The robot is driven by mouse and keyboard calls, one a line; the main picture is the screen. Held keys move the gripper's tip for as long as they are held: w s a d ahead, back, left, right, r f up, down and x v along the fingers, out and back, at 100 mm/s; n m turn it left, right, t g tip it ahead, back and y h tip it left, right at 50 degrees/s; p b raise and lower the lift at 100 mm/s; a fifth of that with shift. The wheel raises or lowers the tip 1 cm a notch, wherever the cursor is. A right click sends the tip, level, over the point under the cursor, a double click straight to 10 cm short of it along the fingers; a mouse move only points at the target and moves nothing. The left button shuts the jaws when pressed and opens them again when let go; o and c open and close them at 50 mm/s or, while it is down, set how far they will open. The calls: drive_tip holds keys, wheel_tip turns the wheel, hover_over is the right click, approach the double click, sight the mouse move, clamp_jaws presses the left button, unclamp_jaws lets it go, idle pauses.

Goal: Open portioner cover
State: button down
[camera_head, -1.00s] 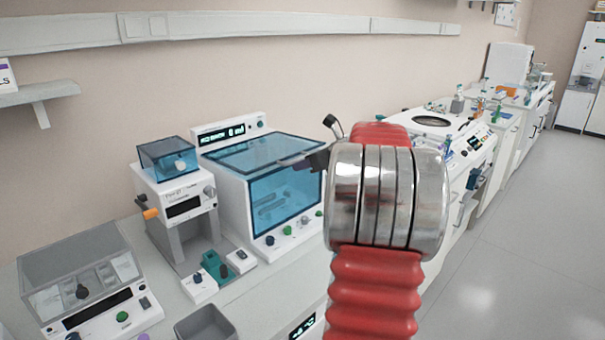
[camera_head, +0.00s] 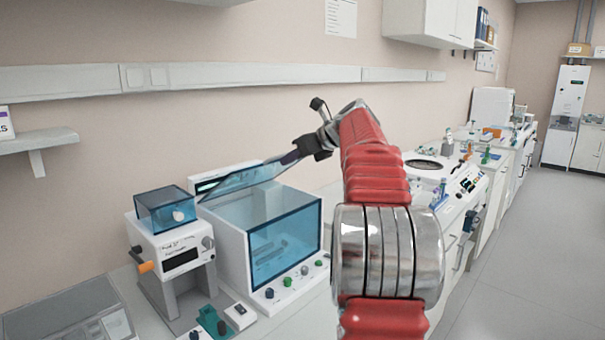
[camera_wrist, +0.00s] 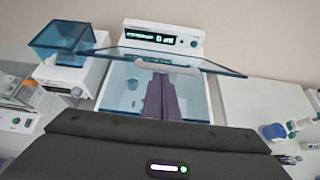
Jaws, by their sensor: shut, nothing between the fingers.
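The portioner is a white box (camera_head: 236,258) with blue see-through walls and a display at its back. Its blue see-through cover (camera_head: 240,180) is tilted up off the box top, with an open gap at the front. In the wrist view the cover (camera_wrist: 205,63) stands across the box below the lit display, with a pale handle (camera_wrist: 150,64) at its middle. My gripper (camera_head: 298,153) is at the raised right end of the cover, above the box. Its dark fingers (camera_wrist: 160,88) are shut and reach to the handle; I cannot tell whether they touch it.
A white device with a small blue hopper (camera_head: 166,209) and an orange knob stands close to the left of the box. A grey-lidded device (camera_head: 70,312) is at the lower left. More lab equipment (camera_head: 462,180) stands on the right. The wall is behind.

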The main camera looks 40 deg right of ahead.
drive_tip(key=w+r, duration=0.5)
drive_tip(key=r, duration=0.1)
drive_tip(key=shift+a, duration=0.3)
drive_tip(key=shift+s, duration=0.1)
idle(0.6)
drive_tip(key=v, duration=1.3)
drive_tip(key=shift+s, duration=0.3)
drive_tip(key=c, duration=2.5)
unclamp_jaws()
drive_tip(key=shift+c, duration=0.2)
